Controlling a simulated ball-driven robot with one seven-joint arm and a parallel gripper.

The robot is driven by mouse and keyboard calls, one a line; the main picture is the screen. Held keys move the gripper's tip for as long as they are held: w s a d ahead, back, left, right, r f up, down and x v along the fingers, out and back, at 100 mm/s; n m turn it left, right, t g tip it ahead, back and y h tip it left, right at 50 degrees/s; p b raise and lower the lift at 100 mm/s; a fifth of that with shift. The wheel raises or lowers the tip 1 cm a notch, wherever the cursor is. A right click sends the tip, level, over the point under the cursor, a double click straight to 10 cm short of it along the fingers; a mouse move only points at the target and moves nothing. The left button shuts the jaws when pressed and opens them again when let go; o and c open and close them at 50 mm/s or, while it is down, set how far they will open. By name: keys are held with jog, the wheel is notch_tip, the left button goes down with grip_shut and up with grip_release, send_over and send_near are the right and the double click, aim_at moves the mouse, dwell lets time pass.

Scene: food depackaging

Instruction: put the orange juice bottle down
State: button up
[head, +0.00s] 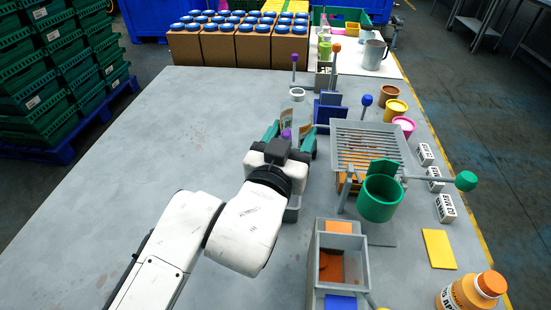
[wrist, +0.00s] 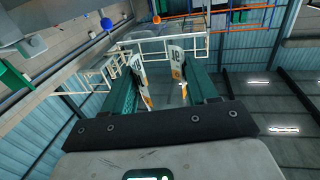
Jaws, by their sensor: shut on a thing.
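A clear bottle (head: 287,119) with a printed label stands between the green fingers of my gripper (head: 290,130), over the middle of the grey table (head: 160,130). In the wrist view, my gripper (wrist: 163,80) is shut on the bottle (wrist: 177,68), whose white label carries orange marks. The bottle looks see-through, with no juice visible inside. Its base is hidden behind my gripper in the head view, so I cannot tell whether it touches the table.
A grey slatted rack (head: 375,145), a green cup (head: 380,198) and a grey box (head: 341,262) stand to the right. An orange bottle (head: 468,292) is at lower right. Cardboard boxes (head: 235,47) with blue-topped items stand beyond. The table's left side is clear.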

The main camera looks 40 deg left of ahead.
notch_tip(320, 180, down, 6)
jog(key=s+a, duration=0.1)
jog(key=a, duration=0.1)
jog(key=shift+s+a+f, duration=0.15)
jog(key=shift+s+a, duration=0.05)
jog(key=shift+s, duration=0.15)
jog(key=shift+f, duration=0.4)
jog(key=shift+f+b, duration=0.25)
jog(key=shift+b, duration=0.3)
jog(key=o, duration=1.3)
